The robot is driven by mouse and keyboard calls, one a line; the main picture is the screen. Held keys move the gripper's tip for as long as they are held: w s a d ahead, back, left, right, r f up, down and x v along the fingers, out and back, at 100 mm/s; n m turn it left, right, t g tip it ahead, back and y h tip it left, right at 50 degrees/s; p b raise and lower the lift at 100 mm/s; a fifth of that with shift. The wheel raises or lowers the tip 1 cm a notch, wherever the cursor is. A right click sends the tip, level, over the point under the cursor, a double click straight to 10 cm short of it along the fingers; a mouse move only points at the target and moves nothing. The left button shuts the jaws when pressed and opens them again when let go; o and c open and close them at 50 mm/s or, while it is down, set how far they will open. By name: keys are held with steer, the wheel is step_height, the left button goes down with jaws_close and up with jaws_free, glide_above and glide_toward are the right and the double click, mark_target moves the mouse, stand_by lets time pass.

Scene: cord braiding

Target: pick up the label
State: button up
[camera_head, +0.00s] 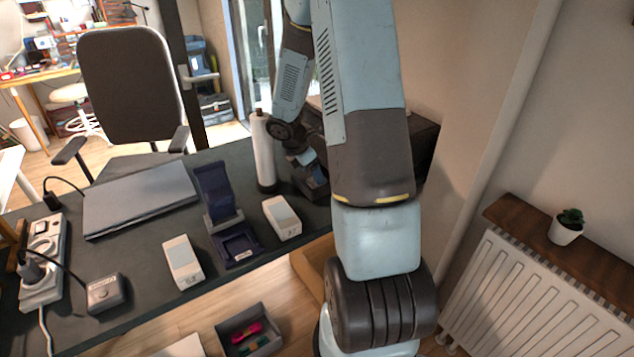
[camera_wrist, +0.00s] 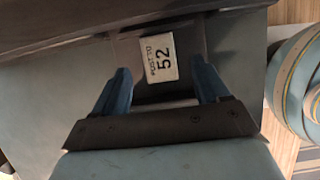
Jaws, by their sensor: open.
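The label is a small white rectangle (camera_wrist: 161,57) with black print including "52", seen in the wrist view on a dark surface. My gripper (camera_wrist: 160,68) is open, with its two blue fingers on either side of the label's lower part. I cannot tell how much depth lies between the fingertips and the label. In the head view my arm hides much of the area around the gripper, and I cannot make out this label there.
On the dark table stand a white cylinder (camera_head: 264,150), a navy stand (camera_head: 216,190), two white boxes (camera_head: 183,262) (camera_head: 282,217), a closed laptop (camera_head: 140,198) and a power strip (camera_head: 44,262). A grey bin (camera_head: 272,343) holds coloured items. A radiator (camera_head: 520,290) is at right.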

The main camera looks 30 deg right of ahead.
steer(key=shift+x, duration=1.4)
steer(key=shift+w, duration=0.1)
steer(key=c, duration=1.1)
steer(key=shift+r, duration=0.1)
